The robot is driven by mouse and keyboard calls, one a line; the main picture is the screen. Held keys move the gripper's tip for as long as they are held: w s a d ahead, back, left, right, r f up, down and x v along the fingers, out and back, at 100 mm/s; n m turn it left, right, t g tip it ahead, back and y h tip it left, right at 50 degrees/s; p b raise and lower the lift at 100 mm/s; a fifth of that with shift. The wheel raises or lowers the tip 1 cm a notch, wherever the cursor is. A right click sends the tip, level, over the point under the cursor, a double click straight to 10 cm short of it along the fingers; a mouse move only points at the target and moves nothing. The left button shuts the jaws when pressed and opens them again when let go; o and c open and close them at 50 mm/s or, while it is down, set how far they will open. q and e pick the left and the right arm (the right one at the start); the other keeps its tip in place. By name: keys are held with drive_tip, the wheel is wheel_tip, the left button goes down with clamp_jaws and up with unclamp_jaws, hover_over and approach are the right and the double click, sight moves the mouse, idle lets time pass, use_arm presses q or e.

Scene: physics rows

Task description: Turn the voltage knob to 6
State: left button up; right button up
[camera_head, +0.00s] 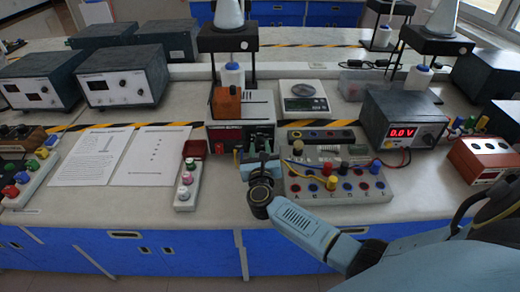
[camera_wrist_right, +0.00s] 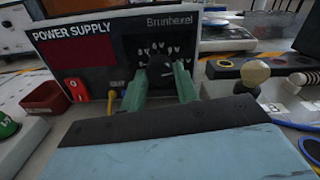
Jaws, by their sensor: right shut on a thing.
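The power supply (camera_wrist_right: 75,55) faces me in the right wrist view, with a dark red display that shows no readable number and a red switch (camera_wrist_right: 76,90). It also shows in the head view (camera_head: 226,135) behind my right gripper. Its black voltage knob (camera_wrist_right: 160,70) has a ring of white voltage marks around it, too small to read surely. My right gripper (camera_wrist_right: 160,84) has its two greenish fingers on either side of the knob, shut on it. In the head view my right gripper (camera_head: 258,152) reaches the panel and hides the knob. The knob's pointer setting cannot be told.
A grey terminal board (camera_head: 335,185) with coloured sockets and wires lies just right of my right gripper. A meter box (camera_head: 402,120) reading 0.0 V stands farther right. A small socket strip (camera_head: 188,185) and paper sheets (camera_head: 150,157) lie to the left.

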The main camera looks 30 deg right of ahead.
drive_tip(key=shift+n, duration=0.3)
drive_tip(key=n+p, duration=0.1)
drive_tip(key=n, duration=0.1)
drive_tip(key=shift+n, duration=0.3)
drive_tip(key=n+p, duration=0.2)
drive_tip(key=n, duration=0.2)
drive_tip(key=shift+n, duration=0.3)
drive_tip(key=n+p, duration=0.1)
drive_tip(key=n, duration=0.3)
drive_tip(key=shift+p, duration=0.3)
drive_tip(key=shift+n+p, duration=0.5)
drive_tip(key=shift+n, duration=1.5)
drive_tip(key=o, duration=1)
